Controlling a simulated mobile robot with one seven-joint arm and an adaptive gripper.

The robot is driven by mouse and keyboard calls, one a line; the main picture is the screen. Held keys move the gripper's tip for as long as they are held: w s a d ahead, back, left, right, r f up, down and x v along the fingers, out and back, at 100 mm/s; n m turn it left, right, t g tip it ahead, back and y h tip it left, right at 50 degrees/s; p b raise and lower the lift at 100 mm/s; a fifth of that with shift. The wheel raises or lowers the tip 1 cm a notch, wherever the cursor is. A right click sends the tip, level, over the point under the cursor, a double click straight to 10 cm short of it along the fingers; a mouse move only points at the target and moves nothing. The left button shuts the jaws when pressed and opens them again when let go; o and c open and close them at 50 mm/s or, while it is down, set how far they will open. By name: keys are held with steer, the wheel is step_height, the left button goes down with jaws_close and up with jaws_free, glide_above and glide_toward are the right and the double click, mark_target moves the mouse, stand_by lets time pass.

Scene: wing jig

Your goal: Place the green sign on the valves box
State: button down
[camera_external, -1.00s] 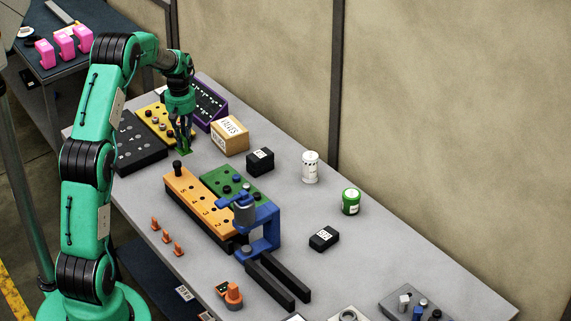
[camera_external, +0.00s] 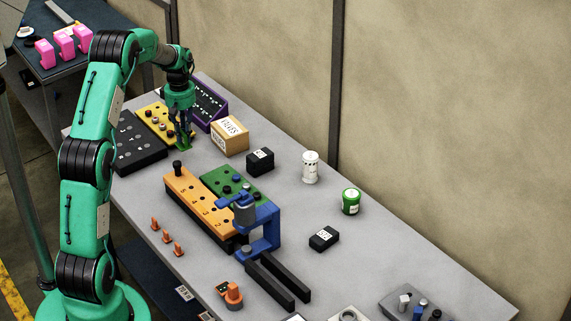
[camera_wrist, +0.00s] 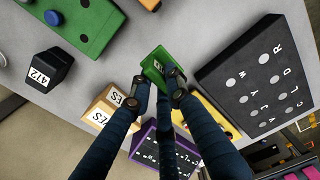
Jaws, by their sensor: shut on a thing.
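The valves box (camera_external: 230,138) is a tan carton with a white label, standing on the table just right of my gripper; part of it shows in the wrist view (camera_wrist: 98,116). My gripper (camera_external: 184,141) points down and is shut on the green sign (camera_external: 185,148), beside the box and apart from it. In the wrist view the small green sign (camera_wrist: 154,66) sits between the fingertips (camera_wrist: 158,82), its pale label partly visible. Part of the sign is hidden by the fingers.
A black lettered panel (camera_external: 137,146), a yellow panel (camera_external: 152,117) and a purple panel (camera_external: 212,105) surround the gripper on the left and back. A black box (camera_external: 260,161) stands right of the valves box. Orange and green panels lie in front.

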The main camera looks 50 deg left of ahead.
steer(key=shift+d+r, duration=0.1)
steer(key=shift+r, duration=0.05)
steer(key=d+p, duration=0.1)
steer(key=p, duration=0.1)
steer(key=w+r+p, duration=0.1)
steer(key=p, duration=0.1)
steer(key=shift+d, duration=0.35)
steer(key=w+d+r+p, duration=0.2)
steer(key=d+p, duration=0.5)
steer(key=p, duration=0.6)
steer(key=shift+w+d+n, duration=0.25)
steer(key=shift+n, duration=0.05)
steer(key=shift+w+a, duration=0.1)
steer(key=w+a+p, duration=0.1)
steer(key=w+a, duration=0.1)
steer(key=w, duration=0.2)
steer(key=w+a+f, duration=0.1)
steer(key=w+a, duration=0.2)
steer(key=w, duration=0.2)
steer(key=w+a+p, duration=0.1)
steer(key=w+a, duration=0.2)
steer(key=w, duration=0.1)
steer(key=shift+w+a+f+p, duration=0.15)
steer(key=shift+a+f+p, duration=0.05)
steer(key=shift+f+p, duration=0.1)
